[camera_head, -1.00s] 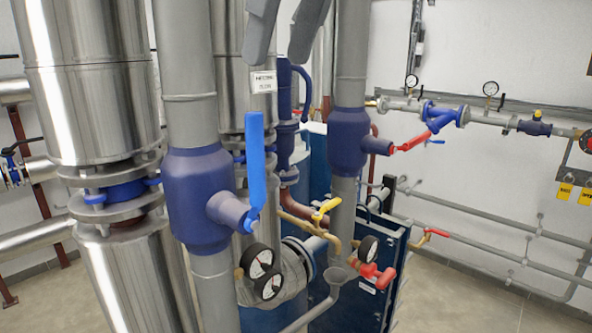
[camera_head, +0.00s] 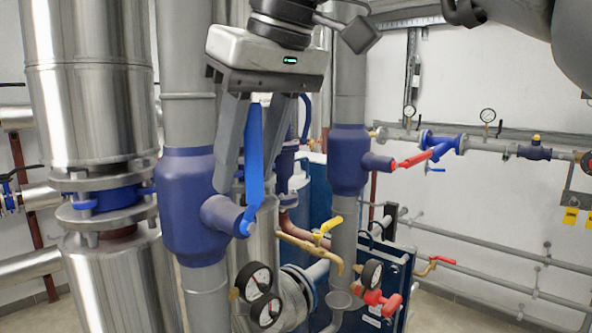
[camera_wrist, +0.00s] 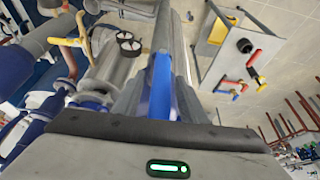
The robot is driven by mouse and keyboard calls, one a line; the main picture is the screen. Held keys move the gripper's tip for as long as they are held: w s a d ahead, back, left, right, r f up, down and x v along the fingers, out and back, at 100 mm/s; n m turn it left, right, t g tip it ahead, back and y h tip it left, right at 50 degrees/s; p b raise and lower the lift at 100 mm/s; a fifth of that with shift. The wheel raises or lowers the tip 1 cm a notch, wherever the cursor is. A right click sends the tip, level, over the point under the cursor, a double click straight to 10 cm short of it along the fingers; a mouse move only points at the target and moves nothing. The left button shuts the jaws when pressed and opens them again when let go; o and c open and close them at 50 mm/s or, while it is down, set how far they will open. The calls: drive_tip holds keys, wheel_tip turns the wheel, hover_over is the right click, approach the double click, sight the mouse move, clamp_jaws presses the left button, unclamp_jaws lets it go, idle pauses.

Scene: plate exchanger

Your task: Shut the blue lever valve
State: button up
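The blue lever (camera_head: 254,150) stands nearly upright, along the grey vertical pipe. Its lower end joins the stem of the large dark-blue valve body (camera_head: 190,205). My gripper (camera_head: 247,182) comes down from above with its two grey fingers apart, one on each side of the lever. I see no clear grip on it; contact is hard to tell. In the wrist view the blue lever (camera_wrist: 162,88) lies between the fingers of my gripper (camera_wrist: 164,80), lengthwise along them.
A second dark-blue valve with a red lever (camera_head: 411,160) is to the right. A yellow-handled tap (camera_head: 328,229) and round gauges (camera_head: 262,280) sit low beside the valve. A steel tank (camera_head: 90,110) stands at the left.

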drive_tip(key=shift+f, duration=0.1)
clamp_jaws()
